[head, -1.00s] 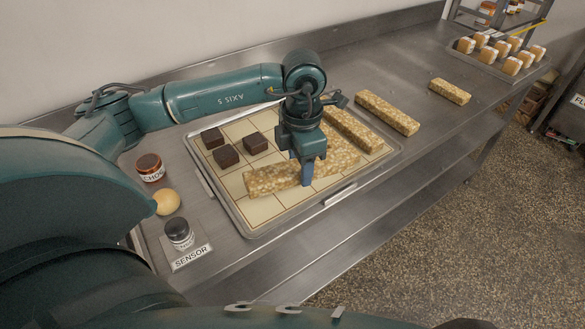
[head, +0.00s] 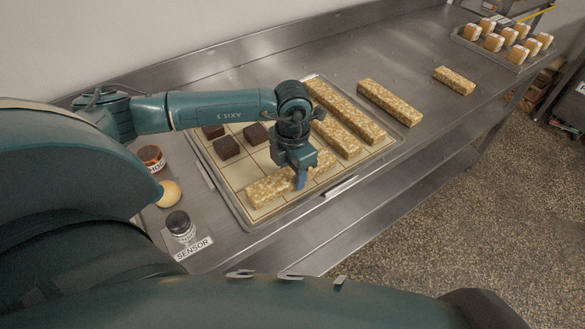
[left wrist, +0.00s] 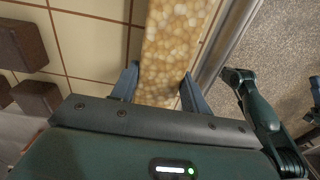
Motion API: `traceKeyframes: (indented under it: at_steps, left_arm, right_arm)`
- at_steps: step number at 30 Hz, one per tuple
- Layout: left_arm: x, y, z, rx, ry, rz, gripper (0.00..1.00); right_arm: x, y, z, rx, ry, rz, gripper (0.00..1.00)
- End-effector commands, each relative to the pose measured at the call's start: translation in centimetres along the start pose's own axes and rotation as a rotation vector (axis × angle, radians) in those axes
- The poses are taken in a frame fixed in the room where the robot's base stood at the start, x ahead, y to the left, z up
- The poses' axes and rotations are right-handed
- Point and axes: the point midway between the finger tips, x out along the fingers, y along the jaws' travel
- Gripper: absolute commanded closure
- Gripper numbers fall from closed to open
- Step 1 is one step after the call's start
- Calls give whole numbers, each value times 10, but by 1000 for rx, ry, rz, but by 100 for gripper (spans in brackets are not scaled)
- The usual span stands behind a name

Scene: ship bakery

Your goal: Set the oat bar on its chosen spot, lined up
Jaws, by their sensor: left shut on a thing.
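The oat bar (head: 270,188) is a long, pale golden, grainy block over the front part of the gridded tray (head: 236,173). My left gripper (head: 300,182) is shut on it, with its fingers on either side of the bar. In the left wrist view the oat bar (left wrist: 174,45) runs away between the two fingers (left wrist: 160,90), roughly along the grid lines. I cannot tell whether its underside touches the tray. Part of the bar is hidden behind the gripper.
Two similar bars (head: 350,112) lie on the tray behind the gripper, near dark brown blocks (head: 227,147). Two more bars (head: 388,102) lie on the steel counter to the right. A tray of small cakes (head: 493,42) is far right.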

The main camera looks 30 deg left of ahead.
Motion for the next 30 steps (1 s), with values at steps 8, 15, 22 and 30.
traceKeyframes:
  at_steps: [8,15,22,30]
  left_arm:
    - [2,0,1,1,-2,0,83]
    - [3,0,0,1,-1,0,40]
    - [3,0,0,1,-1,0,33]
    - [-12,0,2,2,-6,2,33]
  right_arm:
    - [5,0,-5,8,14,3,33]
    - [5,0,-7,7,18,2,33]
    - [4,0,-6,1,16,0,33]
    - [2,0,0,-2,5,-2,33]
